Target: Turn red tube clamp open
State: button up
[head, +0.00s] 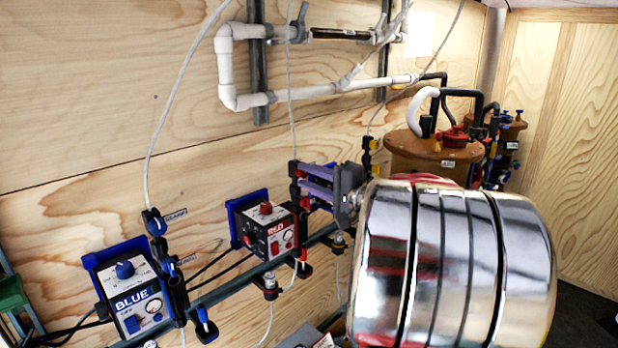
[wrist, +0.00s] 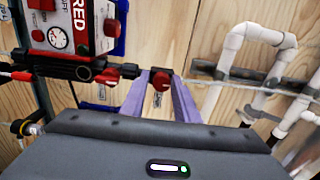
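A red tube clamp knob (wrist: 161,80) shows in the wrist view on a black holder against the plywood wall. My gripper (wrist: 160,84) is open, with one purple finger on each side of this knob. I cannot tell whether either finger touches it. In the head view my gripper (head: 298,180) is at the wall just right of the red pump box (head: 270,230). The clamp knob there is hidden behind the fingers or too small to make out.
Another red clamp knob (wrist: 110,76) sits left of the fingers in the wrist view. The blue pump box (head: 132,297) is at lower left. White pipes (head: 240,60) run along the wall above. Brown filter canisters (head: 430,150) stand behind my shiny arm.

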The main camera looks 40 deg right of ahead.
jog(key=o, duration=0.3)
jog(key=shift+o, duration=0.2)
jog(key=shift+d, duration=0.1)
jog(key=shift+s+r, duration=0.1)
jog(key=shift+s, duration=0.15)
jog(key=s, duration=1.3)
jog(key=shift+d, duration=0.15)
